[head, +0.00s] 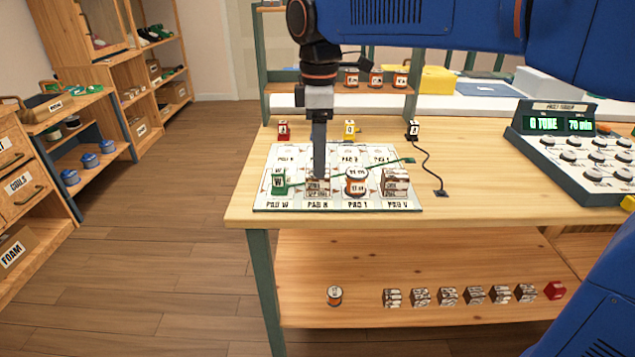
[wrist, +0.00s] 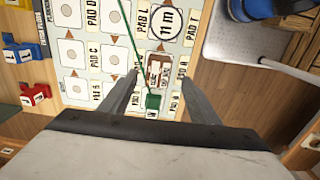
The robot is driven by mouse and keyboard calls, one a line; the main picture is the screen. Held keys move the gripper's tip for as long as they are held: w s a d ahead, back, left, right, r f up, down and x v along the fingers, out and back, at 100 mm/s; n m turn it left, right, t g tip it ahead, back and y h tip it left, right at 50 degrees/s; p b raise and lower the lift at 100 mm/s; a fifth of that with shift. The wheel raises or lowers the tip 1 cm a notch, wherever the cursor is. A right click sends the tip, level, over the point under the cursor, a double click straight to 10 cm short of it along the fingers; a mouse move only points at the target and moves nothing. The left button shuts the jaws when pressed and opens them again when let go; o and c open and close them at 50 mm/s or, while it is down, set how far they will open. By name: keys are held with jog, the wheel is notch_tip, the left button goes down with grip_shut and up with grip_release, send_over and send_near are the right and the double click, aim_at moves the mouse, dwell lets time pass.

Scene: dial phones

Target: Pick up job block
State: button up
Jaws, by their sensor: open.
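A brown-and-white block (head: 317,187) stands on a pad of the white board (head: 262,206); which block the name "job block" means I cannot tell. My gripper (head: 319,172) points straight down over this block, and its fingers hide part of it. In the wrist view my gripper (wrist: 159,77) is open, with this block (wrist: 158,68) between the fingertips and no clear contact. A similar brown-and-white block (head: 395,182) stands on PAD V at the right.
A green piece (head: 279,181) with a green cord stands just left of the block. An orange-and-white spool (head: 356,182) stands just right. A tone console (head: 575,150) is on the table's right. Several blocks (head: 447,296) sit on the lower shelf.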

aim_at(318, 182)
jog(key=shift+w+a+f, duration=0.1)
jog(key=shift+w+f, duration=0.05)
jog(key=shift+f, duration=3.15)
jog(key=c, duration=1.2)
